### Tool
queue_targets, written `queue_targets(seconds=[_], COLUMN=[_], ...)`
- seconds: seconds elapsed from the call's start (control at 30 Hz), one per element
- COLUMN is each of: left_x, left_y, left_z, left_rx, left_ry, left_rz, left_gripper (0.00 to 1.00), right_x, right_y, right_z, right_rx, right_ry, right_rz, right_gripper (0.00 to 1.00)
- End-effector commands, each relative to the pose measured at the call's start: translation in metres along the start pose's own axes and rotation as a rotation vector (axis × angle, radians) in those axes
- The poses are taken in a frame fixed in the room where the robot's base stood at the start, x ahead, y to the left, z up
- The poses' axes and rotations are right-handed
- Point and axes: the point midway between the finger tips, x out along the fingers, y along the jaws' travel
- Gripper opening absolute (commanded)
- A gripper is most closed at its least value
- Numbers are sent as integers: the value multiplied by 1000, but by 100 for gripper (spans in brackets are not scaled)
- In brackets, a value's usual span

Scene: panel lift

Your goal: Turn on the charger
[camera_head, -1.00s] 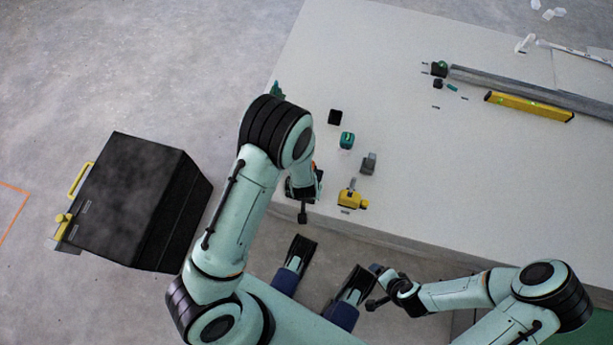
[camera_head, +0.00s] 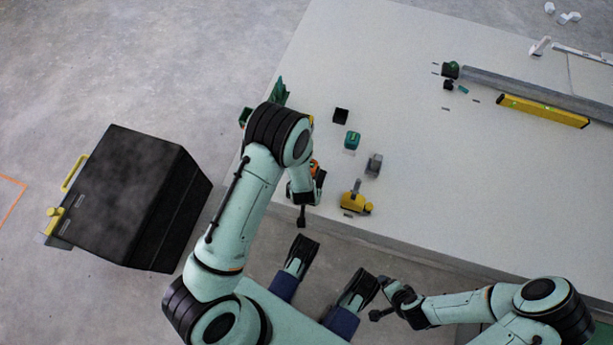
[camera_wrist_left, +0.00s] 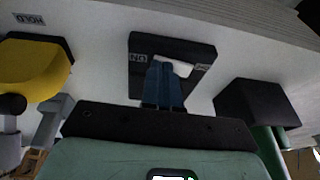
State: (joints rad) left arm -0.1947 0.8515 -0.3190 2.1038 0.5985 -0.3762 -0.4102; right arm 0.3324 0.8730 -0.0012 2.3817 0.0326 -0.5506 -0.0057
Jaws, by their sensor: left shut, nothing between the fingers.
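In the left wrist view a black box (camera_wrist_left: 140,62) has a label reading ON, a second label at its other end and a pale part between them. I take it to be the charger's switch. My left gripper (camera_wrist_left: 165,68) is shut and empty, its blue-grey fingertips in front of the box, covering part of it. I cannot tell whether they touch. In the head view my left gripper (camera_head: 302,215) is low by the table's near edge, and my forearm hides part of the table. My right gripper (camera_head: 384,298) is off the near edge; its jaws are too small to read.
On the table (camera_head: 420,170) are a yellow tool (camera_head: 355,202), a grey part (camera_head: 374,164), a teal part (camera_head: 352,139), a black block (camera_head: 340,116) and a yellow level (camera_head: 540,111). A large black case (camera_head: 130,195) stands left. The table's middle is clear.

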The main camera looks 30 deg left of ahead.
Motion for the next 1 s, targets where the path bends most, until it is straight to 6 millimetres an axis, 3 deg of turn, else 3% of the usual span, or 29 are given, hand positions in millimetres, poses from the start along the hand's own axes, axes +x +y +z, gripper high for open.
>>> queue_targets(seconds=[1.0], left_x=[-2], left_y=[-14], left_z=[-1], left_rx=[0], left_ry=[-1], left_rz=[-1], left_gripper=[0], right_x=[-6], right_y=[-1], right_z=[-1], right_rx=[-1], right_ry=[3], right_rz=[-1], right_gripper=[88])
